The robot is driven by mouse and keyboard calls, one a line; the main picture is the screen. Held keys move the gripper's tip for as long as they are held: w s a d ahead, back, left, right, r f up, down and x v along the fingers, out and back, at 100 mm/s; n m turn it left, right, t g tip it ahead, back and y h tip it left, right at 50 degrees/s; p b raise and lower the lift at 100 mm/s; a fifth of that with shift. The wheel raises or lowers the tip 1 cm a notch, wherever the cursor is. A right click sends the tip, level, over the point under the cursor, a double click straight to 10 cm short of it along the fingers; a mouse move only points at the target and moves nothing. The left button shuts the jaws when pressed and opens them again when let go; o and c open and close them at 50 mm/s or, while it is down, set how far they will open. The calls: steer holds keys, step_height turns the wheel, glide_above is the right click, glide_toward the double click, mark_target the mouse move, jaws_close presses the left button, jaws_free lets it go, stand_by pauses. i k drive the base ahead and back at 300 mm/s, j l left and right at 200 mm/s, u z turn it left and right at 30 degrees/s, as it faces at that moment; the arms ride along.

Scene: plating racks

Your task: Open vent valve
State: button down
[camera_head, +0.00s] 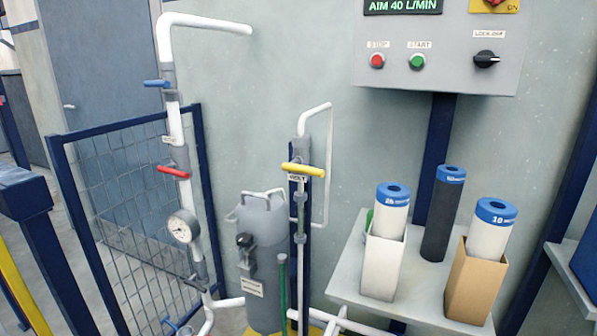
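Three lever valves show on the white pipework. A yellow lever (303,170) lies nearly level across the middle standpipe, with a small label (296,178) partly covered beneath it that I cannot read surely. A red lever (173,171) sits on the left pipe, tilted slightly down to the right. A blue lever (157,83) sits higher on that pipe, roughly level. The frame does not show clearly which one is the vent valve. My gripper is not in view.
A pressure gauge (183,226) and grey filter vessel (263,262) stand among the pipes. A grey shelf (421,288) at right holds several blue-capped cartridges, two in boxes. A control panel (440,62) is above. A blue mesh fence (140,215) stands left.

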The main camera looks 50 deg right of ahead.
mark_target(294, 166)
steer(key=z, duration=0.95)
